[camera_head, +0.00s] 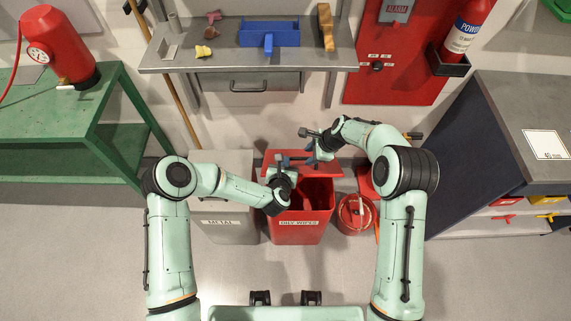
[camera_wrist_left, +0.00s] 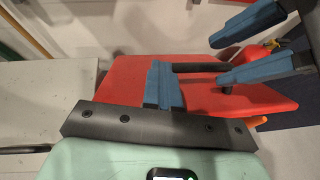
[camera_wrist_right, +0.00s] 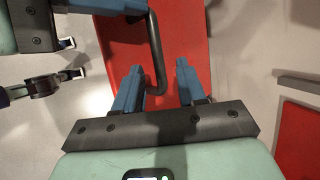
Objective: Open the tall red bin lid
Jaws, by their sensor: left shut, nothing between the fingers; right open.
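The tall red bin (camera_head: 297,232), labelled for oily wipes, stands at the middle of the head view. Its red lid (camera_head: 329,171) is raised at the back, and part of the dark red interior shows. The lid (camera_wrist_left: 125,80) carries a dark bar handle (camera_wrist_left: 200,67). My left gripper (camera_wrist_left: 163,82) is shut and empty, in front of the lid beside the handle. My right gripper (camera_wrist_right: 158,84) is open above the lid (camera_wrist_right: 185,25); one end of the handle (camera_wrist_right: 155,45) shows near its left finger. I cannot tell whether either gripper touches the lid.
A grey metal bin (camera_head: 226,234) stands left of the red bin, and a red round can (camera_head: 355,214) stands to its right. A grey shelf (camera_head: 220,58) with a blue tray (camera_head: 270,35) hangs above. A green bench (camera_head: 45,112) and a dark cabinet (camera_head: 480,150) flank the area.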

